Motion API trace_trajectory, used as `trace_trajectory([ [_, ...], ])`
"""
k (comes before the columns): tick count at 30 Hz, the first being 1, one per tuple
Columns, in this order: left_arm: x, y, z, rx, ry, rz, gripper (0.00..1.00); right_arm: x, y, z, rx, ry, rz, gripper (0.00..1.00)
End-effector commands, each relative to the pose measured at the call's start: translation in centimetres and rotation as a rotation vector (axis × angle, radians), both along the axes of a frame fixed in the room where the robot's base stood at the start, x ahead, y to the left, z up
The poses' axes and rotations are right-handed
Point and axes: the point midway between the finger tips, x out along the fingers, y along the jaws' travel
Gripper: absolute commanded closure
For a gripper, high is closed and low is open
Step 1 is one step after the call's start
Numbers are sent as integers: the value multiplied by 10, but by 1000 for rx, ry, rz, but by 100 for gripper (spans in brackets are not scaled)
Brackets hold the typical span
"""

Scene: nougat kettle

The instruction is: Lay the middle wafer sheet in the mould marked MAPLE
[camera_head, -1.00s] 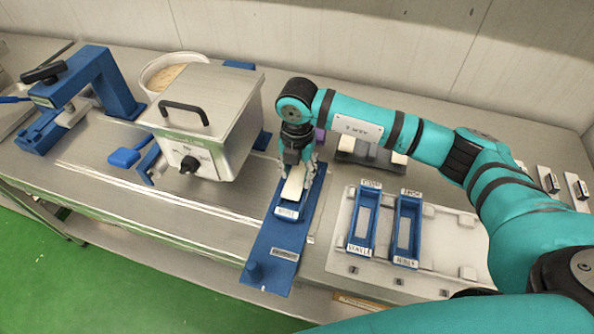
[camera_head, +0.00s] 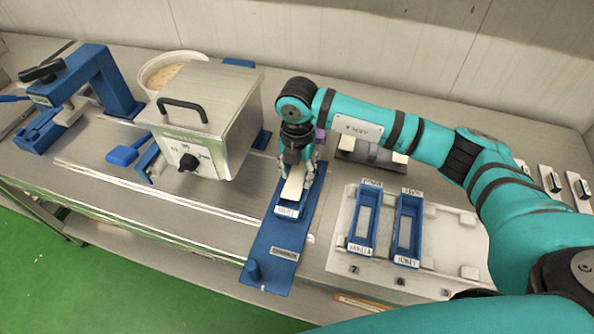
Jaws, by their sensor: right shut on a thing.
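My right gripper (camera_head: 297,168) points down over the blue base plate and is shut on a pale wafer sheet (camera_head: 292,187). The sheet is at a blue mould (camera_head: 288,211) with a white label, standing on that plate. The label is too small to read surely. I cannot tell whether the sheet touches the mould's floor. Two more blue moulds, the left one (camera_head: 364,219) and the right one (camera_head: 405,229), stand on a pale tray and look empty. My left gripper is not in view.
A steel kettle box (camera_head: 205,120) with a black handle and knob stands left of the gripper. The blue base plate (camera_head: 262,245) reaches the bench's front edge. The pale tray (camera_head: 340,235) lies to the right. A rack of pale blocks (camera_head: 346,143) is behind my right arm.

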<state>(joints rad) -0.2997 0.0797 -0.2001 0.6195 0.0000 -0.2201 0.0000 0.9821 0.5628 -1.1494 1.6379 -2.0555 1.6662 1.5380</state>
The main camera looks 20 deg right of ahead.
Motion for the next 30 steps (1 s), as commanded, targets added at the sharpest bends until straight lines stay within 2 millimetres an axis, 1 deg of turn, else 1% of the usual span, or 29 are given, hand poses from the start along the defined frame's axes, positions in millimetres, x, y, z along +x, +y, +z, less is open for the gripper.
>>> trace_trajectory([
  [3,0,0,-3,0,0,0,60,0,0,-2,0,0,0,70],
  [14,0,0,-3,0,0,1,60,0,0,-2,0,0,0,70],
  [23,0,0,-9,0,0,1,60,0,0,-6,0,0,0,70],
  [30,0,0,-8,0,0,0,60,0,0,-6,0,0,0,70],
])
